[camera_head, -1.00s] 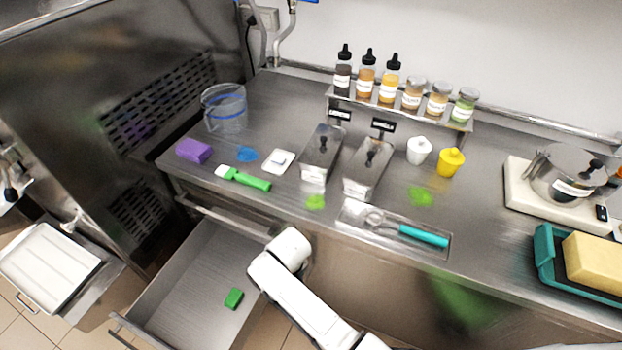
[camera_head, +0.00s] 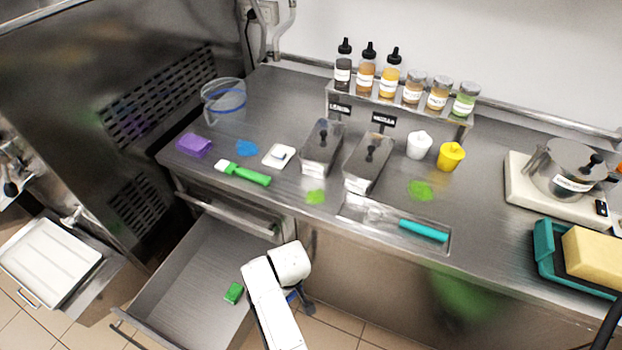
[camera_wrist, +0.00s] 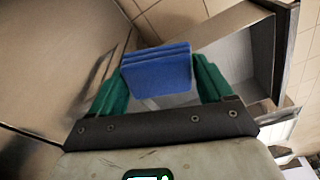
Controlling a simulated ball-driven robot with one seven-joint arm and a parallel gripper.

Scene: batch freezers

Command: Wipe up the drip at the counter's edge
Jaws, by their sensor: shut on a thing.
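My gripper (camera_wrist: 160,84) has green fingers, shut on a blue layered block, perhaps a folded cloth (camera_wrist: 157,70). In the head view my gripper (camera_head: 303,301) is mostly hidden behind my white arm, low in front of the counter, right of the open drawer; a bit of blue shows there. A green spot (camera_head: 315,197) lies near the front edge of the steel counter (camera_head: 292,205). A second green spot (camera_head: 420,190) lies farther right and a blue spot (camera_head: 247,148) farther left. My gripper is below the counter top, apart from all three spots.
The open drawer (camera_head: 180,290) juts out at the left, with a green block (camera_head: 233,292) inside. Near the counter's front are a green-handled brush (camera_head: 245,174), a purple block (camera_head: 194,145), lidded steel containers (camera_head: 322,148) and a tray with a teal-handled tool (camera_head: 423,231).

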